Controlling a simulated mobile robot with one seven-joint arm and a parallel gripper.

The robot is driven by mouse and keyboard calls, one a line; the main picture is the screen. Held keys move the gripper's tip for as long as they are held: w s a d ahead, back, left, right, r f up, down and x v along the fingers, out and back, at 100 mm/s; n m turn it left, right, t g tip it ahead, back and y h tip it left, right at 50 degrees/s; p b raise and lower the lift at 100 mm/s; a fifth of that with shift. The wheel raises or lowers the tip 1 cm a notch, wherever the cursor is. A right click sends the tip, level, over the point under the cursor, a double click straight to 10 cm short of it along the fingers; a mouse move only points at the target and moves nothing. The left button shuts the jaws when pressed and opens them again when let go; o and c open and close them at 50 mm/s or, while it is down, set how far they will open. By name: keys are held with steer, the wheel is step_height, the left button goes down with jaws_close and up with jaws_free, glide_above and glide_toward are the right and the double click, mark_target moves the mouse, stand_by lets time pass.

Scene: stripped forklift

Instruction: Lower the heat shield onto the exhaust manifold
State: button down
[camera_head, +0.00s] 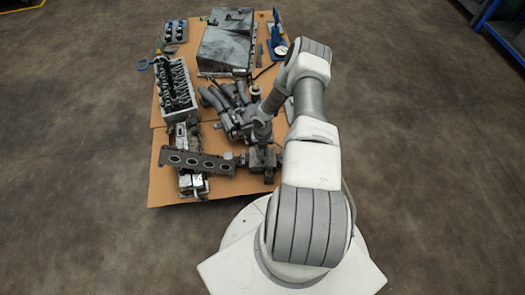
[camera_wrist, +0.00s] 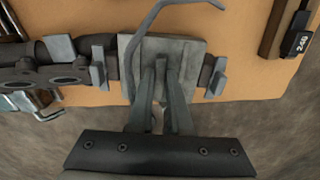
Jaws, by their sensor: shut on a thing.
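My gripper (camera_wrist: 161,72) is shut, its fingers close together over a small squarish grey plate (camera_wrist: 190,55), which I take to be the heat shield. Exactly where the fingers grip it is hard to see. The dark exhaust manifold (camera_head: 198,163), a long flange with a row of oval ports, lies across the front of the brown mat. It also shows at the left in the wrist view (camera_wrist: 66,80), reaching toward the plate. Grey tabs (camera_wrist: 98,72) stand at both sides of the plate. I cannot tell whether plate and manifold touch. In the head view my arm partly hides this spot.
A cylinder block (camera_head: 175,90), a large grey case (camera_head: 227,42) and a cluster of pipes (camera_head: 228,103) occupy the mat (camera_head: 158,160) behind. A thin bent rod (camera_wrist: 146,30) passes close to the plate. A dark labelled block (camera_wrist: 297,44) lies at the right.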

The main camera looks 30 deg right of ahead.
steer(key=c, duration=0.8)
jaws_free()
steer(key=shift+o, duration=0.2)
step_height(320, 180, up, 17)
steer(key=p, duration=0.6)
steer(key=shift+r, duration=0.15)
